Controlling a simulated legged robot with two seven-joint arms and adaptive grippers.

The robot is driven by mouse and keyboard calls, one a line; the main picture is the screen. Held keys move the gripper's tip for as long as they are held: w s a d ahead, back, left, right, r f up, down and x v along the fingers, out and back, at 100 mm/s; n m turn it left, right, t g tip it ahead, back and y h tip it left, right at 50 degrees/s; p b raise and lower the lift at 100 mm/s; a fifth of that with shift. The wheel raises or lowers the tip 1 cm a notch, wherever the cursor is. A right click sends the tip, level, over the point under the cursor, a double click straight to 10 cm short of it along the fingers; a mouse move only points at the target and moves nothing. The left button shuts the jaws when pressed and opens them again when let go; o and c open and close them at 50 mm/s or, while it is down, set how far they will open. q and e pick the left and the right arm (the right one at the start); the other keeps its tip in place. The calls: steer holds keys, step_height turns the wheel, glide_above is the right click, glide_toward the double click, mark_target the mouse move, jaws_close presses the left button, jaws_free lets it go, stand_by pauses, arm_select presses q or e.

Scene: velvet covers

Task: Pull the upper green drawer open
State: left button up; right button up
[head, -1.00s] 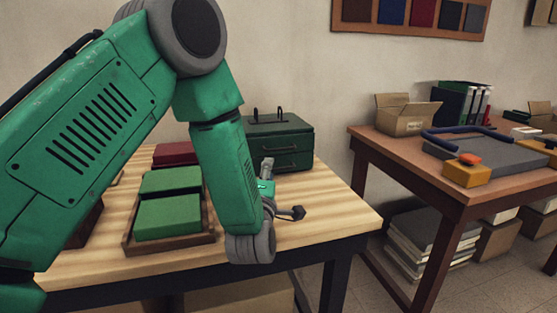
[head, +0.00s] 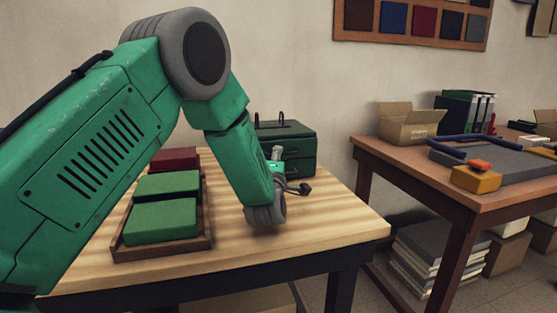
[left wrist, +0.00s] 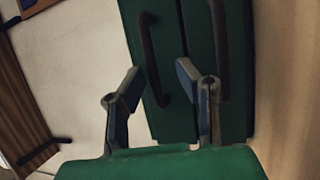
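The green cabinet (head: 287,131) stands at the back right of the light wooden table. Its upper green drawer (head: 303,144) sits above a second drawer, and both look closed. My left gripper (head: 291,172) is in front of the cabinet and partly hides its front. In the left wrist view the picture is turned sideways. The upper drawer's dark bar handle (left wrist: 153,62) shows at left and the lower drawer's handle (left wrist: 219,50) at right. My left gripper (left wrist: 160,95) is open there, its fingers on either side of the upper handle. Contact cannot be told. My right gripper is not in view.
A wooden tray (head: 208,236) with green pads (head: 160,221) and a dark red one (head: 174,158) lies left on the table (head: 330,222). A second table (head: 410,156) with a cardboard box (head: 408,124) stands at right. The near right tabletop is clear.

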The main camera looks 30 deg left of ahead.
arm_select(q)
steer(key=shift+w+d+r, duration=0.15)
steer(key=shift+w+r, duration=0.05)
steer(key=shift+w, duration=0.2)
steer(key=shift+w+d+r, duration=0.15)
steer(key=shift+w+r, duration=0.05)
steer(key=shift+w, duration=0.2)
steer(key=shift+a+f, duration=0.15)
steer(key=shift+a, duration=0.2)
steer(key=shift+c, duration=0.8)
steer(key=shift+a, duration=0.15)
jaws_close()
steer(key=shift+a, duration=0.1)
steer(key=shift+s+d+f, duration=0.1)
steer(key=shift+s+d, duration=0.05)
steer(key=shift+d, duration=0.15)
steer(key=s+d, duration=0.6)
steer(key=d, duration=0.1)
steer(key=s+d, duration=0.3)
steer(key=d, duration=0.1)
steer(key=shift+s, duration=0.15)
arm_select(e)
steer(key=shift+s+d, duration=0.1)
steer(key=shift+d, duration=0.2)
arm_select(q)
steer(key=shift+c, duration=2.4)
jaws_free()
